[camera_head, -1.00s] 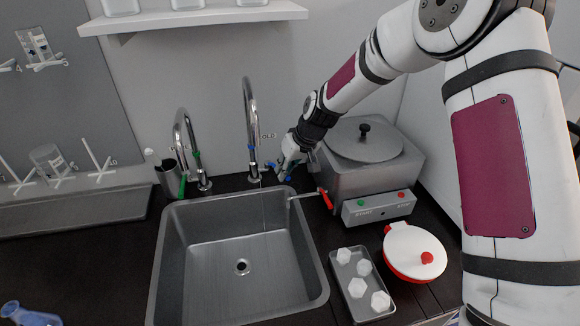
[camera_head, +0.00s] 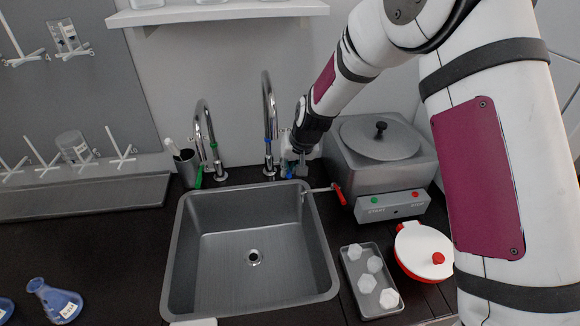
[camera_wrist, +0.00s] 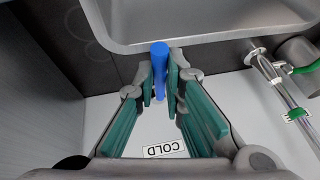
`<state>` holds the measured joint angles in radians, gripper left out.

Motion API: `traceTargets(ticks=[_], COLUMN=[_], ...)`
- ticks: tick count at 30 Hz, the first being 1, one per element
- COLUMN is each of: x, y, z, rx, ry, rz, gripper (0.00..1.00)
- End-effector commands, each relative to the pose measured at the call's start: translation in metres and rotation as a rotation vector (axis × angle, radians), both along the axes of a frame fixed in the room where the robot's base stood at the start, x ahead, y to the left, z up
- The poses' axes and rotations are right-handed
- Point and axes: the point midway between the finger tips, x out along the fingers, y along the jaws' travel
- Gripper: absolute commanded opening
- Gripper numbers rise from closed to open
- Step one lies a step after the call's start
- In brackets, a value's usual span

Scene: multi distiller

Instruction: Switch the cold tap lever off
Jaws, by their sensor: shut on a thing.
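The cold tap (camera_head: 268,118) is a tall chrome gooseneck with a blue band, standing behind the sink, right of a similar tap with green marks. Its blue lever (camera_wrist: 158,66) shows in the wrist view between my gripper's green-padded fingertips (camera_wrist: 161,82). The fingers are shut on the lever, one on each side. A white COLD label (camera_wrist: 165,148) shows on the wall surface beyond the fingers. In the head view my gripper (camera_head: 297,168) is just right of the cold tap's base, and it mostly hides the lever there.
The sink (camera_head: 180,250) is empty. The green-marked tap (camera_head: 201,135) stands to the left. A grey lidded bath (camera_head: 385,165) with a red-handled drain tap (camera_head: 340,194) is close on the right. A tray of white pieces (camera_head: 347,268) and a white-lidded red pot (camera_head: 424,248) stand in front.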

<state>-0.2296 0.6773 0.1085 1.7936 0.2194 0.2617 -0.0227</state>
Motion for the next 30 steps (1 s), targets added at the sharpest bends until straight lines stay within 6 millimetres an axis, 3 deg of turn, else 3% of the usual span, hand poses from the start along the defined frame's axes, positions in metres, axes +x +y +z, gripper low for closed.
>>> traceTargets(ticks=[3,4,6,19,30], x=[0.000,0.000,0.000,-0.002,-0.027], y=[0.001,0.002,0.002,-0.001,-0.017], z=[0.000,0.000,0.000,0.008,0.071], rx=[0.001,0.001,0.001,0.002,0.002], ry=[0.000,0.000,0.000,-0.002,-0.004], rz=[0.002,0.002,0.002,0.001,0.002], gripper=[0.00,0.15,0.31,0.31,0.31])
